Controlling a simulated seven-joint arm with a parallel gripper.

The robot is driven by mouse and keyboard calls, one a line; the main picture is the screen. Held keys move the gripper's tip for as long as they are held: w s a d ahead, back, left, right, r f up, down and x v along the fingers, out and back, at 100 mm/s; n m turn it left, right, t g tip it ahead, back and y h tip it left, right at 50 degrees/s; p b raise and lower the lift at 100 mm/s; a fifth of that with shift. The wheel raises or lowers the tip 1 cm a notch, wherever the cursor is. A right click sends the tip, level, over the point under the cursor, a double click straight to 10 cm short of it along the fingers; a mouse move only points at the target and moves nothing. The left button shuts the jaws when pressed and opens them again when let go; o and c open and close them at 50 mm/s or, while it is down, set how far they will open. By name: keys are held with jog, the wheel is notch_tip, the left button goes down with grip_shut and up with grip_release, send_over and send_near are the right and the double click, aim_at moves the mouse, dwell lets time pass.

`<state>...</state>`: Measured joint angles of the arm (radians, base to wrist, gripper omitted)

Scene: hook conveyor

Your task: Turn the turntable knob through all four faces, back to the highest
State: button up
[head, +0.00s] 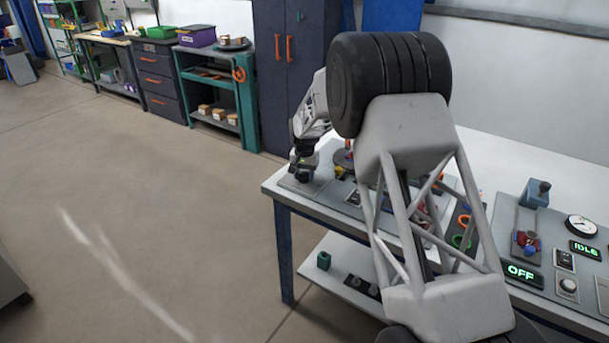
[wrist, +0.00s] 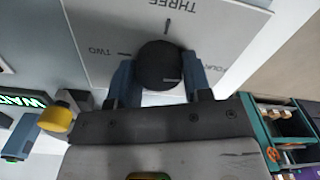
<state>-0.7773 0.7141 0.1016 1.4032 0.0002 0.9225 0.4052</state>
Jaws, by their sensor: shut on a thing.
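In the wrist view, a round black knob (wrist: 158,64) sits on a light panel (wrist: 105,35) printed with THREE, TWO and a partly covered FOUR. A small pale mark shows on the knob near its lower right. My gripper (wrist: 160,82) is shut on the knob, one blue-grey finger on each side. In the head view my gripper (head: 304,172) is down at the bench's near left corner, and the knob cannot be made out clearly there.
A yellow button (wrist: 56,118) and a partly cut-off lit green display (wrist: 18,102) are left of my gripper in the wrist view. Bench panels at right carry a gauge (head: 581,226) and an OFF display (head: 522,273). Open floor lies left of the bench.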

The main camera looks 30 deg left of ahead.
jog(key=n, duration=0.8)
jog(key=shift+s+n, duration=0.1)
jog(key=shift+n, duration=0.2)
jog(key=n, duration=0.4)
jog(key=shift+a, duration=0.1)
jog(key=shift+s+n, duration=0.1)
jog(key=shift+n, duration=1.9)
jog(key=o, duration=0.9)
jog(key=shift+r, duration=0.15)
